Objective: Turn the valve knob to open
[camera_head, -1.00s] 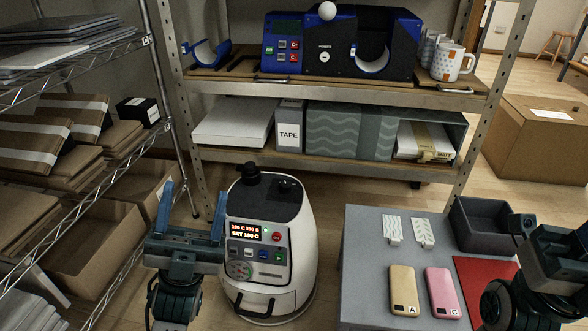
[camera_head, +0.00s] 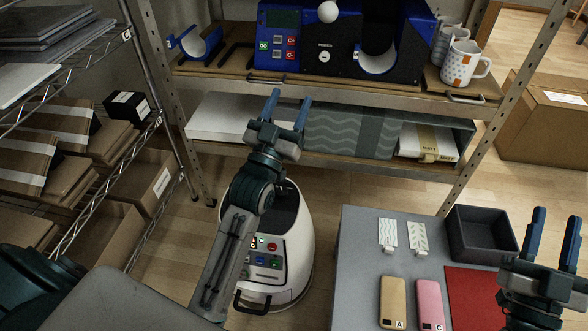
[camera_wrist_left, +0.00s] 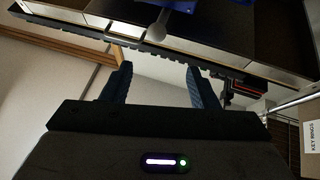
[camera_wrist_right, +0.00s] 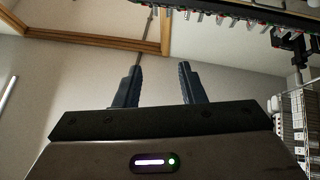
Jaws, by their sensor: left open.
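A white, rounded machine (camera_head: 306,243) with a dark top and a button panel (camera_head: 268,259) stands on the floor in the head view. My left arm crosses in front of its left side and hides much of its top; I cannot make out a valve knob on it now. My left gripper (camera_head: 287,98) is open and empty, fingers pointing up, in front of the lower shelf and above the machine in the picture. The left wrist view shows nothing between its fingers (camera_wrist_left: 158,80). My right gripper (camera_head: 556,216) is open and empty above the table's right side.
A blue-black press (camera_head: 345,42) and white mugs (camera_head: 462,66) stand on the upper shelf (camera_head: 330,84). The grey table (camera_head: 357,270) holds two phone cases, two small patterned pieces, a red mat (camera_head: 478,290) and a dark bin (camera_head: 484,228). A wire rack (camera_head: 142,140) with boxes stands left.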

